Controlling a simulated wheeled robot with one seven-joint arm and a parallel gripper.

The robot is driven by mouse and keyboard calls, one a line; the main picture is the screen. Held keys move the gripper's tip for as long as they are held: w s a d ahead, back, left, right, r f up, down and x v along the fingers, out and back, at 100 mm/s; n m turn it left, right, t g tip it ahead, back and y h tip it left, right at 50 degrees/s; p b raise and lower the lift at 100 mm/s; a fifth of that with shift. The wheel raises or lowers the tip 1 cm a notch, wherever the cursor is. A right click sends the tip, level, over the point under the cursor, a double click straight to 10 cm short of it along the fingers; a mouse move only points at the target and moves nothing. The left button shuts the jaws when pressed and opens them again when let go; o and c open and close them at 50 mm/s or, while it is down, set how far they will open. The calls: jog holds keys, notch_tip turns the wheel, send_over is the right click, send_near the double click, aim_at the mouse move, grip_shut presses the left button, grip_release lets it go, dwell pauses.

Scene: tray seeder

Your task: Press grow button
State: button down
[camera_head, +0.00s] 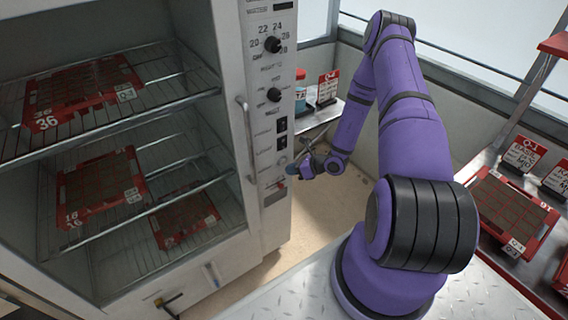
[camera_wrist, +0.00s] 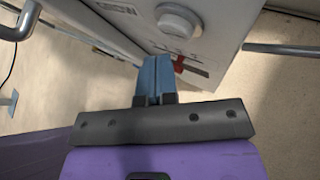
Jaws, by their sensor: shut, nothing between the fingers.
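My gripper (camera_head: 292,170) is at the lower part of the cabinet's control panel (camera_head: 265,72). In the wrist view its two blue fingers (camera_wrist: 156,62) are shut together with nothing between them. A round pale button or knob (camera_wrist: 180,21) stands out from the panel beyond the fingertips. A red switch-like part (camera_wrist: 181,64) is just right of the fingertips, and I cannot tell whether they touch it. It also shows below my gripper in the head view (camera_head: 281,186). I cannot read which control is the grow button.
The open cabinet holds red trays (camera_head: 128,94) on wire racks. A red-edged tray (camera_head: 512,247) is on the right bench.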

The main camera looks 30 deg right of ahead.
jog(key=shift+w, duration=0.15)
dwell(0.7)
jog(key=shift+w, duration=0.25)
jog(key=shift+w, duration=0.5)
dwell(0.8)
dwell(0.3)
jog(key=shift+s, duration=0.9)
jog(key=s, duration=0.5)
jog(key=shift+d, duration=0.1)
dwell(0.5)
